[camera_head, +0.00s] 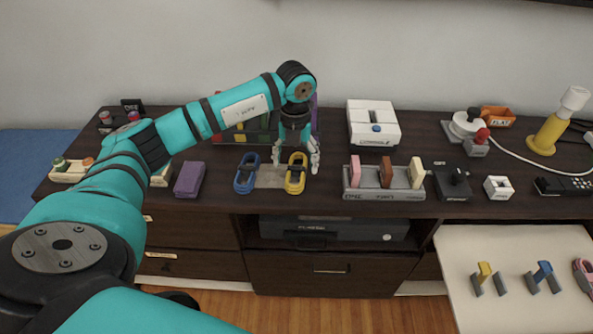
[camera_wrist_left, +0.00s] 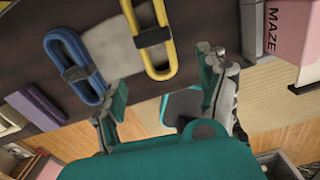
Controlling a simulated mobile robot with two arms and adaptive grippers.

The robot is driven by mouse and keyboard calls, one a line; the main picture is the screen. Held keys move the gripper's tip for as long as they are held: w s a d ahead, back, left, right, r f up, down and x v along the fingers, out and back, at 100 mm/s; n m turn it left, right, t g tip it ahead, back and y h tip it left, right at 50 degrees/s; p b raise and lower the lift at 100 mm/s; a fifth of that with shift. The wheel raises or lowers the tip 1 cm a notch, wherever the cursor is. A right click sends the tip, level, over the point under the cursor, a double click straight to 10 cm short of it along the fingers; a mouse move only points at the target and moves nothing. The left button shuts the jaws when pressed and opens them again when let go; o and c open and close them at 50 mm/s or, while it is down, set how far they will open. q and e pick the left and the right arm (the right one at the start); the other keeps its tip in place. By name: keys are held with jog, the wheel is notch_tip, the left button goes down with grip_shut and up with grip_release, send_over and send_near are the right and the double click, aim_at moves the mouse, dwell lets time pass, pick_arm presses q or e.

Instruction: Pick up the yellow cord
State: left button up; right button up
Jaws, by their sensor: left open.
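The yellow cord (camera_head: 301,184) is a coiled bundle with a dark band around its middle. It lies near the front edge of the dark cabinet top. In the left wrist view the yellow cord (camera_wrist_left: 168,70) lies ahead of the fingers, at the upper middle. My left gripper (camera_head: 296,162) points down over the cord, its fingers apart on either side. In the left wrist view my left gripper (camera_wrist_left: 163,98) is open and holds nothing; the cord looks apart from both fingers. My right gripper is not in view.
A blue cord (camera_head: 240,184) lies left of the yellow one, with a flat grey piece (camera_head: 270,177) between them. A grey block holder (camera_head: 384,194) stands close on the right. A purple block (camera_head: 189,180) is farther left. The cabinet's front edge is near.

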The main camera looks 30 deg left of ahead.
aim_at(295, 177)
pick_arm(q)
notch_tip(295, 177, down, 6)
jog(key=shift+s+f+p, duration=0.15)
jog(key=shift+f+p, duration=0.1)
jog(key=shift+p, duration=0.05)
jog(key=c, duration=1.3)
